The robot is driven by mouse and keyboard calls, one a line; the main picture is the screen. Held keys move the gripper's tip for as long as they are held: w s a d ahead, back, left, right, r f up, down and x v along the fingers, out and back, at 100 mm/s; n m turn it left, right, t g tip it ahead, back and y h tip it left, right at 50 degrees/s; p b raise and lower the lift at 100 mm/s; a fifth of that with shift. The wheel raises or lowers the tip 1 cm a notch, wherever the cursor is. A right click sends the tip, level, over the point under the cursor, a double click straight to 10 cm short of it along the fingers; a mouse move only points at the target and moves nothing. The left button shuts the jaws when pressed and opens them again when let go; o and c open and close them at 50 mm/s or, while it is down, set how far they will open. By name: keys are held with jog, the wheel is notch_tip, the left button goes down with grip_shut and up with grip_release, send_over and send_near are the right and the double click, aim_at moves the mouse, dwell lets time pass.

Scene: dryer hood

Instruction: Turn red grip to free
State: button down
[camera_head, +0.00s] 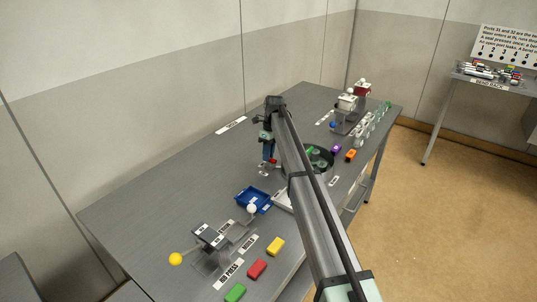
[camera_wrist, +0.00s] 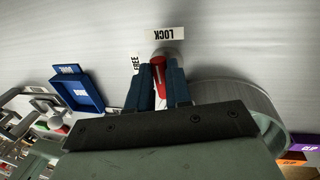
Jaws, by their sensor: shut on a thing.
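The red grip (camera_wrist: 159,70) lies between the two dark blue fingers of my gripper (camera_wrist: 159,82) in the wrist view, and the fingers are shut on it. The grip sits on a round grey base just below the LOCK label (camera_wrist: 165,34). The FREE label (camera_wrist: 136,63) is just left of the grip, partly covered by a finger. In the head view, my gripper (camera_head: 268,160) points down at the table, with a bit of red grip (camera_head: 272,161) showing at its tips.
A blue tray (camera_head: 253,199) stands near my gripper, and a round grey bin (camera_head: 329,171) is close on the other side. Coloured blocks, including a yellow one (camera_head: 275,247), lie along the front edge.

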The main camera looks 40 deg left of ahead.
jog(key=n, duration=0.3)
jog(key=shift+s+n+h, duration=0.2)
jog(key=shift+n+h, duration=0.1)
jog(key=shift+n, duration=0.1)
jog(key=n, duration=0.4)
jog(key=shift+s+n+t+h, duration=0.3)
jog(key=shift+h, duration=0.1)
jog(key=n, duration=0.4)
jog(key=shift+s+d+t, duration=0.2)
jog(key=shift+t, duration=0.2)
jog(key=shift+s+d+n+t+h, duration=0.1)
jog(key=shift+n+t+h, duration=0.1)
jog(key=shift+n, duration=1)
jog(key=shift+d+n+t+h, duration=0.1)
jog(key=shift+n+t, duration=0.1)
jog(key=shift+n, duration=1)
jog(key=c, duration=1.1)
grip_release()
jog(key=shift+o, duration=0.2)
notch_tip(320, 180, up, 14)
jog(key=a, duration=0.2)
jog(key=shift+a+f, duration=0.2)
jog(key=shift+a, duration=0.15)
